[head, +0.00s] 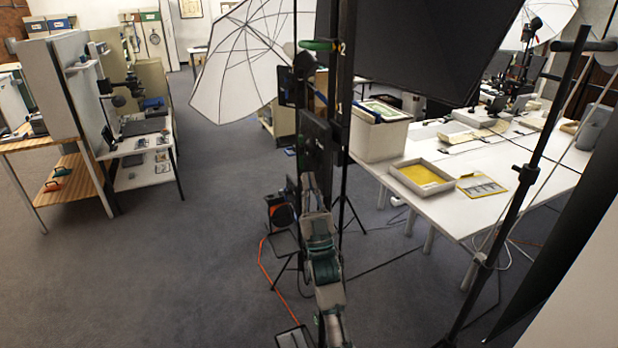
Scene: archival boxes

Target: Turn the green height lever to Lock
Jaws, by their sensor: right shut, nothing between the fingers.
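The green lever (318,44) sits high on the tall black stand (343,70), beside a white mark that looks like a "2". It lies roughly level and points left from the stand. The word Lock cannot be read here. My right arm reaches up from the bottom middle, in front of the stand. My right gripper (308,180) is small and partly lost against dark gear; it is shut and empty, well below the lever and apart from it. My left gripper is not in view.
A white table (460,205) with a yellow-lined tray (422,178) stands to the right. A white umbrella (240,62) and a large black panel (425,45) flank the stand. An orange cable (265,270) lies on the floor. Carpet at left is clear.

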